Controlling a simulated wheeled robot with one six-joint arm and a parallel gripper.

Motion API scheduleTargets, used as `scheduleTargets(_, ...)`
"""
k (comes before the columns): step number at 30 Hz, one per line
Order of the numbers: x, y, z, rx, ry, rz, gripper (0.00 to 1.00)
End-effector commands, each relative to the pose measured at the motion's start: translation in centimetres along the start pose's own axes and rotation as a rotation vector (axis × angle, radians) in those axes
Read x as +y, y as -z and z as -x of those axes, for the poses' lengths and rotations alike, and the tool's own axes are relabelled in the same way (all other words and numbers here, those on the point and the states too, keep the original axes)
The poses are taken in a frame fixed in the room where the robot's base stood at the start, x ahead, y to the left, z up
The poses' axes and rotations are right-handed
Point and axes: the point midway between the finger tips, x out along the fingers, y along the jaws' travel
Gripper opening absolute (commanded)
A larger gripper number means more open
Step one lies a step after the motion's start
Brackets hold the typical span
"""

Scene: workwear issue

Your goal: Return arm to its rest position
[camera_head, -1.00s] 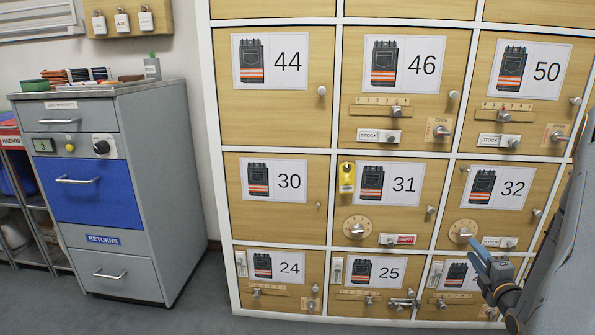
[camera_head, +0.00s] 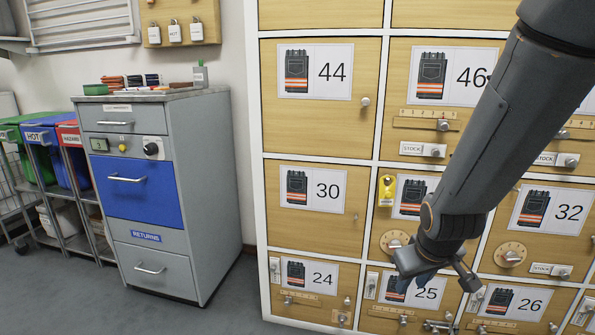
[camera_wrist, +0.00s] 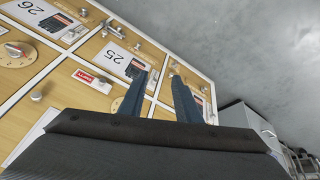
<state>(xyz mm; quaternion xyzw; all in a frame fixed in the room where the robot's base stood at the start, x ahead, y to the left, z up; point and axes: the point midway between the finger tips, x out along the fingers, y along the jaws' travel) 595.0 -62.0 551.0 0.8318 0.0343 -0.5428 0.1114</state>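My arm reaches down from the top right in the head view, in front of the wooden lockers. My gripper (camera_head: 428,278) hangs by lockers 31 and 25 and points down. In the wrist view my gripper (camera_wrist: 160,82) shows two blue-grey fingers standing apart with nothing between them. The door of locker 25 (camera_wrist: 118,55) shows beyond the fingers in the wrist view. Contact with the doors cannot be told.
Lockers with knobs, sliders and latches stick out around my gripper, among them locker 32 (camera_head: 510,258). A grey returns cabinet (camera_head: 215,190) with a blue front stands to the left. Coloured bins (camera_head: 42,137) stand farther left. Grey floor (camera_head: 225,318) lies clear in front.

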Motion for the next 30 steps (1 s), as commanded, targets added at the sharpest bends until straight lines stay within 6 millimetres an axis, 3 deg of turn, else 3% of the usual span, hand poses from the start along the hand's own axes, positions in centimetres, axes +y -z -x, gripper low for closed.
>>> scheduleTargets(3,-3.3,-1.9,2.1,-0.069,0.041,-0.088,0.3)
scheduleTargets(9,-7.9,-5.4,5.3,-0.189,0.091,-0.222,0.3)
scheduleTargets(20,-15.9,-5.2,8.3,-0.221,0.176,-0.046,0.3)
scheduleTargets(24,-20.2,-6.2,10.4,-0.245,0.222,0.049,0.3)
scheduleTargets(30,-24.4,-7.9,13.0,-0.276,0.27,0.155,0.3)
